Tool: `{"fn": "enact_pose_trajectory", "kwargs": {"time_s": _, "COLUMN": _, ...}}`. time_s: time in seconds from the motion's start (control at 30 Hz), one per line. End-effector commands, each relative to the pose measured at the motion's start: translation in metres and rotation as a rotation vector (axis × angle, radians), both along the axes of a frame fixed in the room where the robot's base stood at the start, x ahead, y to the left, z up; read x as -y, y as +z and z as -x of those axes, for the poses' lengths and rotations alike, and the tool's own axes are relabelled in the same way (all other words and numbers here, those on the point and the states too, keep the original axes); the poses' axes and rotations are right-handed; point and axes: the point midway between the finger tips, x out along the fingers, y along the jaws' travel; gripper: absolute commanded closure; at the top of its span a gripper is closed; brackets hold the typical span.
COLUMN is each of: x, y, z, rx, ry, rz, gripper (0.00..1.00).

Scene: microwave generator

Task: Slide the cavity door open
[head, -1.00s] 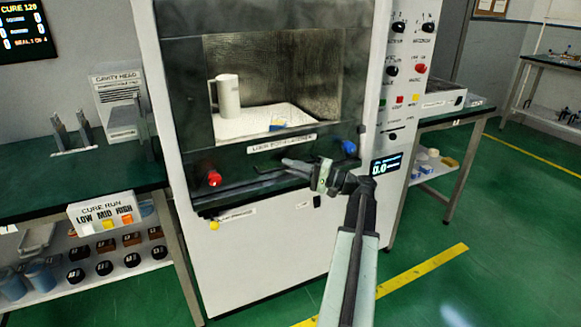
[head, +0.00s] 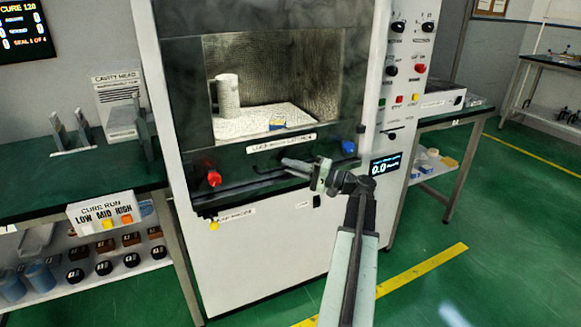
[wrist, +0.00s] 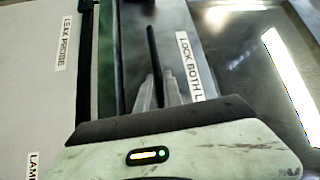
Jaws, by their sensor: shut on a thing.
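The cavity door (head: 182,95) is a dark framed panel with a mesh window on the front of the white cabinet. It appears to cover the cavity. A dark bar handle (head: 245,184) runs along its lower part. My gripper (head: 305,168) is at the right part of this handle. In the wrist view my gripper (wrist: 158,92) is shut on the dark bar (wrist: 154,50), which passes between its fingers. A red latch knob (head: 214,178) and a blue latch knob (head: 348,146) sit at the door's lower left and right.
A pale cylinder (head: 228,97) stands on a light tray (head: 245,126) behind the window. The control panel (head: 407,60) is to the right of the door. A green-topped bench (head: 70,180) stands at left. Green floor (head: 490,220) at right is clear.

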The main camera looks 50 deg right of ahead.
Motion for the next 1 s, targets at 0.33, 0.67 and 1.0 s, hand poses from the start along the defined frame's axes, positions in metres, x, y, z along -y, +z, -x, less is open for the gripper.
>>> {"fn": "enact_pose_trajectory", "kwargs": {"time_s": 0.33, "x": -0.001, "y": -0.001, "z": 0.001, "rx": -0.003, "ry": 0.002, "rz": 0.001, "gripper": 1.00}}
{"fn": "enact_pose_trajectory", "kwargs": {"time_s": 0.67, "x": -0.001, "y": 0.004, "z": 0.001, "rx": -0.003, "ry": 0.003, "rz": 0.002, "gripper": 1.00}}
{"fn": "enact_pose_trajectory", "kwargs": {"time_s": 1.0, "x": -0.001, "y": 0.055, "z": 0.000, "rx": 0.001, "ry": 0.002, "rz": 0.000, "gripper": 1.00}}
